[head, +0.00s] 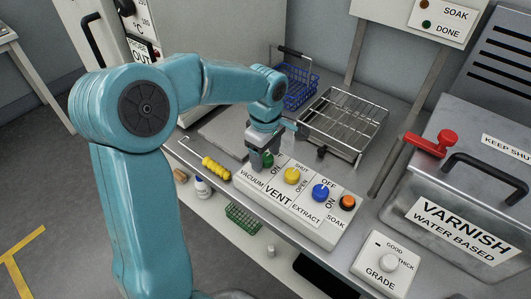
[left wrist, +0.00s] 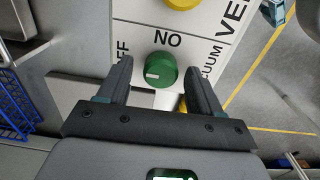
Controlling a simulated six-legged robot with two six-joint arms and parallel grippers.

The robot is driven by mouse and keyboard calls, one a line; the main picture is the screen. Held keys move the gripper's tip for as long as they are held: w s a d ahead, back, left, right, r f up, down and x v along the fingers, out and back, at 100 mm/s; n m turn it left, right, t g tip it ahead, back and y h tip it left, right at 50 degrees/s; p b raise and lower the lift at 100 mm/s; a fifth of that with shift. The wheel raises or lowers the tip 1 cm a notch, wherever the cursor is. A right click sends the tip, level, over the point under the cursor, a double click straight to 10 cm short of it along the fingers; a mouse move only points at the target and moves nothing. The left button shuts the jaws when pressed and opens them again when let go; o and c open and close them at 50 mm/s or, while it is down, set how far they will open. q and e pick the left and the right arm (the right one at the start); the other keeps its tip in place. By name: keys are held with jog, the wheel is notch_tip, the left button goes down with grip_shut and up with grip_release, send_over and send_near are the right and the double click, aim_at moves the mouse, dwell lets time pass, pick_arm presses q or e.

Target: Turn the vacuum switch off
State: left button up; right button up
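The vacuum switch is a green round knob (head: 267,160) at the left end of the white control panel (head: 323,233), by the VACUUM label. In the left wrist view the green knob (left wrist: 162,66) has a short white mark on its left side. The ON label shows upside down just beyond it; the OFF label is partly hidden by a finger. My left gripper (head: 265,147) is over the knob. In the left wrist view its two dark fingers (left wrist: 159,75) stand apart on either side of the knob, with gaps between. My right gripper is not in view.
A yellow vent knob (head: 292,176), a blue extract knob (head: 320,193) and an orange soak button (head: 347,203) sit along the panel. A yellow-handled tool (head: 215,168) lies left of it. A wire rack (head: 343,122) and blue basket (head: 298,87) stand behind. A varnish tank (head: 450,200) is at right.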

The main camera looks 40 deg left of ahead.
aim_at(265, 156)
pick_arm(q)
notch_tip(265, 156, up, 16)
jog(key=p, duration=0.2)
jog(key=shift+r, duration=0.15)
jog(key=shift+s, duration=0.1)
dwell(0.6)
